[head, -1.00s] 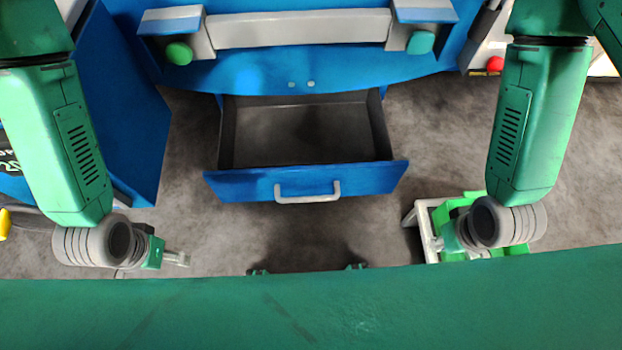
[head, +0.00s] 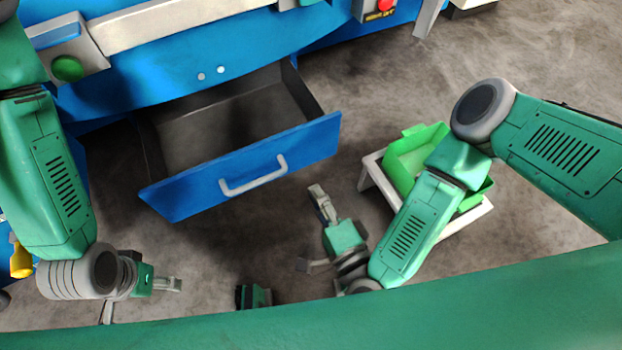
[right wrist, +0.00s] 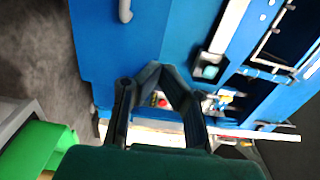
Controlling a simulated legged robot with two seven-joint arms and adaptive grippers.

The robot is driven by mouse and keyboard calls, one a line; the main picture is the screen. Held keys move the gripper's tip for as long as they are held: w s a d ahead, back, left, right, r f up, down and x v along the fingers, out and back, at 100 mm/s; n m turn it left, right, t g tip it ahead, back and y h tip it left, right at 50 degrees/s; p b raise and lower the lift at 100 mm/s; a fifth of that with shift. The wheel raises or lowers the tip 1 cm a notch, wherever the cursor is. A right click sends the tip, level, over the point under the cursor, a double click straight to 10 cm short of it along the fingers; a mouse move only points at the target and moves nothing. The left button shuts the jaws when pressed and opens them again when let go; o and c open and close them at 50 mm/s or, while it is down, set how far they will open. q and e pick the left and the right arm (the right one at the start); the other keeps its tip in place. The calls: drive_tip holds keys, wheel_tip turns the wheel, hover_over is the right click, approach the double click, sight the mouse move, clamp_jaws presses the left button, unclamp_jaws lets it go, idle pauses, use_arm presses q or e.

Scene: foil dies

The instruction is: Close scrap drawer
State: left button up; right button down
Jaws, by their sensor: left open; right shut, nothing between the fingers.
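The scrap drawer (head: 245,168) stands pulled out below the blue machine, with a blue front and a grey bar handle (head: 253,176). Its dark inside looks empty. My right gripper (head: 318,191) is shut and empty, in front of the drawer front, to the right of and nearer than the handle; they look apart. In the right wrist view, its fingers (right wrist: 162,68) meet at the tips, and the handle (right wrist: 125,11) shows at the top edge. My left gripper (head: 178,284) is open and empty at the lower left, apart from the drawer.
A green bin (head: 405,160) sits on a white stand (head: 372,172) right of the drawer, close to my right forearm. The blue machine (head: 190,85) with a green button (head: 67,68) rises behind the drawer. The grey floor between the drawer and my left gripper is clear.

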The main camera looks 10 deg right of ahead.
sight(284, 139)
drive_tip(key=b+x, duration=0.3)
drive_tip(key=x, duration=0.8)
drive_tip(key=shift+w+a+f+b, duration=0.1)
drive_tip(key=shift+a+f+b, duration=0.05)
drive_tip(key=shift+a+b, duration=0.15)
drive_tip(key=shift+w, duration=0.65)
use_arm(q)
wheel_tip(284, 139, down, 4)
drive_tip(key=shift+f, duration=0.15)
drive_tip(key=shift+a, duration=0.15)
use_arm(e)
drive_tip(key=shift+a, duration=0.15)
